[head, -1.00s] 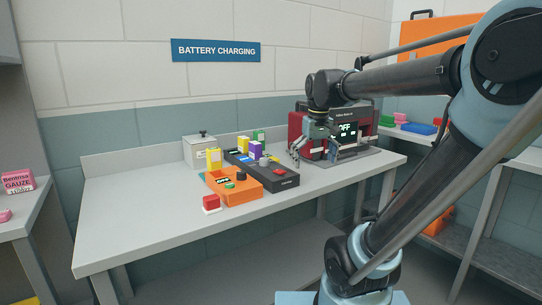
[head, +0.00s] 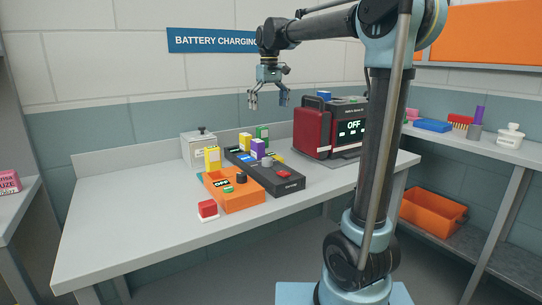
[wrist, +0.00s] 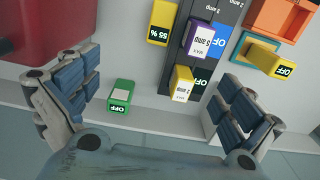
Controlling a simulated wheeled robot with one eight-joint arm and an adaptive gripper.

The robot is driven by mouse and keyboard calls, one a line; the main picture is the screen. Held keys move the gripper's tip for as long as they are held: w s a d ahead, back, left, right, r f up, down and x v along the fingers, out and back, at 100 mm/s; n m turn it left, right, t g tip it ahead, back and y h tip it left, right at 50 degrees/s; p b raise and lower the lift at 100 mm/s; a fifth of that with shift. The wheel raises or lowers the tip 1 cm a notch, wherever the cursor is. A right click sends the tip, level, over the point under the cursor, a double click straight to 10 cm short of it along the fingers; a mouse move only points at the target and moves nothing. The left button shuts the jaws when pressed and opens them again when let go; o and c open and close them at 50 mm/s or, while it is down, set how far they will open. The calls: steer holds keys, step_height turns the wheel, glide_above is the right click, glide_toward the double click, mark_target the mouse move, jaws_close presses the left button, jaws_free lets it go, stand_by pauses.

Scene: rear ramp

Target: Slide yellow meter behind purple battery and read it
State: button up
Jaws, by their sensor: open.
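A yellow block with a "55 %" display (wrist: 162,22), which looks like the yellow meter, sits at the left edge of the black charger in the wrist view. In the head view, a small yellow patch (head: 276,158) beside the purple battery may be it. The purple battery (head: 257,148) stands in the charger; it also shows in the wrist view (wrist: 199,38). A second yellow block (wrist: 182,84) stands in the charger nearer the wall, by an "OFF" display. My gripper (head: 268,98) is open and empty, above the bench; its spread fingers frame the wrist view (wrist: 155,110).
A green block (wrist: 119,93) reading "OFF" stands near the wall. A red machine (head: 313,130) stands right. The bench (head: 130,220) is clear at left.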

step_height(320, 180, down, 9)
steer(key=shift+d+f, duration=0.2)
stand_by(0.3)
stand_by(0.6)
